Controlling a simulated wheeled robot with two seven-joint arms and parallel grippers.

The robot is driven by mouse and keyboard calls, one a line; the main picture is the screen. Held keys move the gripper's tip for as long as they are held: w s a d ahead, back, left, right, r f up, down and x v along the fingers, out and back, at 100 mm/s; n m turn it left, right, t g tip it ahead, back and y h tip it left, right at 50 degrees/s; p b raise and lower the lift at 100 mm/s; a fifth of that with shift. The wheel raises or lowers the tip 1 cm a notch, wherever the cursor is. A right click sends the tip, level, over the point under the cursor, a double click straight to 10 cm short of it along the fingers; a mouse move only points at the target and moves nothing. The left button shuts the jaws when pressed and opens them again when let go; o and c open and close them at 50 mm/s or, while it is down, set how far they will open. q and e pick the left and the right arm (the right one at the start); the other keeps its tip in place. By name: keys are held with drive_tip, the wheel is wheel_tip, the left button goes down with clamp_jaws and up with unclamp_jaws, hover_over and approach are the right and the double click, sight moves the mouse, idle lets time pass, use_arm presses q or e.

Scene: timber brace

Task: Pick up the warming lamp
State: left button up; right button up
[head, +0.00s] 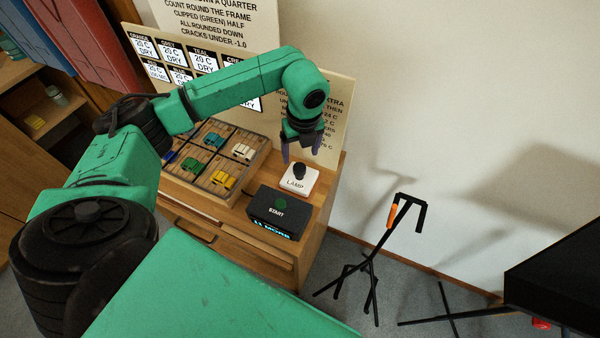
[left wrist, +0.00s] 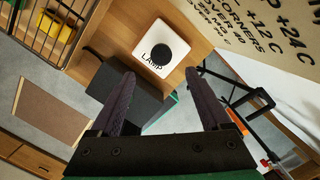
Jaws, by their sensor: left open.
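The warming lamp (head: 299,181) is a small white square block with a round black top and the word LAMP on it. It sits on the wooden cabinet's top, behind the black START box. In the left wrist view, the lamp (left wrist: 166,54) shows ahead of the fingers, near the top centre. My left gripper (head: 301,150) is open and empty, pointing down just above the lamp in the head view. In the left wrist view, its two fingers (left wrist: 161,78) are spread apart with nothing between them. My right gripper is not in view.
The black START box (head: 277,211) stands close in front of the lamp. A divided tray (head: 215,163) with coloured pieces lies to its left. Printed boards (head: 325,115) stand behind. A black stand (head: 398,215) with an orange part is on the floor to the right.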

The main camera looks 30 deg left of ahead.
sight(300, 166)
use_arm(q)
drive_tip(key=f, duration=0.2)
drive_tip(key=f+p, duration=0.1)
drive_tip(key=f, duration=0.1)
drive_tip(key=w+f+p, duration=0.1)
drive_tip(key=f, duration=0.2)
drive_tip(key=shift+a, duration=0.4)
drive_tip(key=shift+f, duration=0.15)
drive_tip(key=shift+c, duration=0.7)
drive_tip(key=shift+w, duration=0.1)
clamp_jaws()
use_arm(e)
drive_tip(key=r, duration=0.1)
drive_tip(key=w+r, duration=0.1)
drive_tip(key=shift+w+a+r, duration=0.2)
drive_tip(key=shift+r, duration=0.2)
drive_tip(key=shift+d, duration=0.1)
